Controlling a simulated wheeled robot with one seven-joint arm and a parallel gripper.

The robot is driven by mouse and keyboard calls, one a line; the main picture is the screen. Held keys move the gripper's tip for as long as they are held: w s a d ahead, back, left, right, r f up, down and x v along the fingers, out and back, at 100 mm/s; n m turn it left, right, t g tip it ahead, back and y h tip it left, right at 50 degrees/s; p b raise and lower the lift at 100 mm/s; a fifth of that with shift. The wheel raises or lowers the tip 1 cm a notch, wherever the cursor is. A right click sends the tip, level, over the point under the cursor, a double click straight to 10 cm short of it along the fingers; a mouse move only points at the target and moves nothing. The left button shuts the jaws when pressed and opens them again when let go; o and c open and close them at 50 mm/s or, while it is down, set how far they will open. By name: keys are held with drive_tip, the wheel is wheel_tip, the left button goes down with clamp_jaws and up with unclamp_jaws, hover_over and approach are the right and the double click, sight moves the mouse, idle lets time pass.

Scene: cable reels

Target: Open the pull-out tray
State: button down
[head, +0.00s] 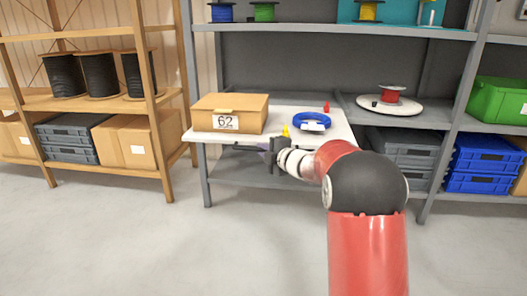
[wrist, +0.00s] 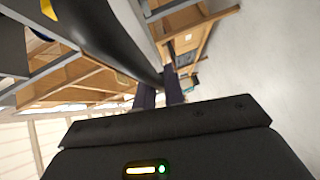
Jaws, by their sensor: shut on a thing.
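The pull-out tray (head: 279,114) is a pale, flat board on the middle level of the grey shelf. It stands out past the shelf's front. A cardboard box marked 62 (head: 226,121), a blue cable coil (head: 311,122) with a white label, a small yellow thing (head: 285,131) and a small red thing (head: 326,106) are on it. My gripper (head: 271,155) is at the tray's front edge, shut on its handle. In the wrist view a dark curved bar (wrist: 112,38) runs to the fingers (wrist: 158,93). In the head view my gripper and wrist hide the handle.
A red reel (head: 390,93) sits on a white disc right of the tray. Blue crates (head: 482,163) and grey crates (head: 408,147) are at lower right. A wooden rack (head: 150,95) with black reels stands at left. The floor in front is clear.

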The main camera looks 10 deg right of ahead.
idle(0.3)
drive_tip(key=c, duration=1.5)
unclamp_jaws()
drive_tip(key=shift+s+d, duration=0.1)
drive_tip(key=v, duration=0.7)
drive_tip(key=shift+s, duration=0.3)
drive_tip(key=shift+d+r, duration=0.1)
drive_tip(key=shift+d, duration=0.05)
